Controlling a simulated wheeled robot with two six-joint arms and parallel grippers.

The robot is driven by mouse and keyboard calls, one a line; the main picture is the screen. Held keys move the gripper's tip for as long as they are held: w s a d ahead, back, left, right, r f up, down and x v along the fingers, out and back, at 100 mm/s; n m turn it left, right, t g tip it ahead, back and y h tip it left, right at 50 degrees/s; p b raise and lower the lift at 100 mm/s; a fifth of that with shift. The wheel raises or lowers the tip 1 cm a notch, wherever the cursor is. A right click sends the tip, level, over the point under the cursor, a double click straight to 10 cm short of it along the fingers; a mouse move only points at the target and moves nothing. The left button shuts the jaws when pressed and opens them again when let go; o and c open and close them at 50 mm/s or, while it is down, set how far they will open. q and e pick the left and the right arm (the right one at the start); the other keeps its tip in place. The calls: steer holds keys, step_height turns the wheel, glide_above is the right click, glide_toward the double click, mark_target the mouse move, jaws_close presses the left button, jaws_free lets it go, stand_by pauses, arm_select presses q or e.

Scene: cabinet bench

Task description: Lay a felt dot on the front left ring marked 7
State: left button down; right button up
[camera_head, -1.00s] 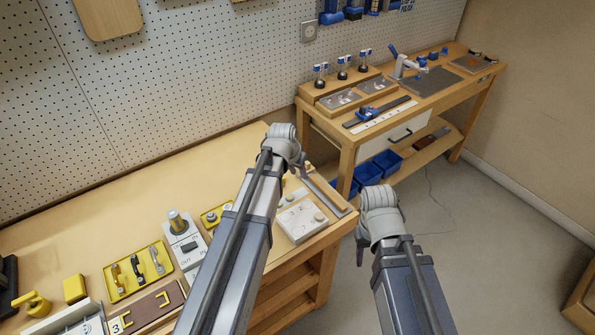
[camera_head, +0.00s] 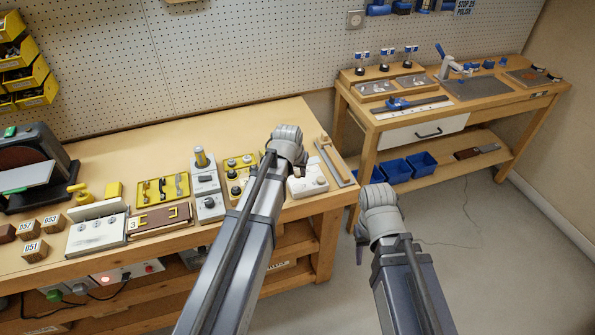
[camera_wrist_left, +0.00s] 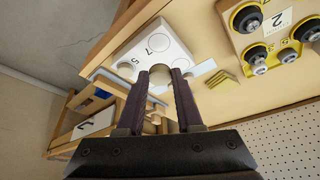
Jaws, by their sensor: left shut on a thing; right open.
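The white board (camera_wrist_left: 178,35) with the printed rings lies on the bench under my left gripper (camera_wrist_left: 161,73). The ring marked 7 (camera_wrist_left: 158,42) is bare and lies just beyond the fingertips in the left wrist view. The ring marked 5 (camera_wrist_left: 124,70) lies to its left. In the head view the board (camera_head: 308,188) is partly covered by my left wrist. My right gripper (camera_head: 362,234) is open, beyond the bench's right end, its fingers mostly hidden.
A yellow plate (camera_wrist_left: 246,38) with dark-ringed knobs and a card marked 2 lies beside the board. A small yellow stack (camera_wrist_left: 225,79) is near it. A grey switch box (camera_head: 207,186) and yellow tray (camera_head: 163,190) stand further left. A second bench (camera_head: 430,100) stands right.

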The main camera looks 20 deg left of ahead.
mark_target(298, 187)
arm_select(q)
steer(key=shift+a+f, duration=0.1)
steer(key=shift+f, duration=0.1)
step_height(298, 187, down, 5)
steer(key=b, duration=0.5)
steer(key=shift+f, duration=0.15)
steer(key=shift+f+b, duration=0.2)
steer(key=shift+b, duration=0.3)
stand_by(0.8)
steer(key=shift+c, duration=2.4)
jaws_free()
steer(key=shift+o, duration=0.2)
steer(key=shift+o, duration=1)
steer(key=shift+r, duration=0.1)
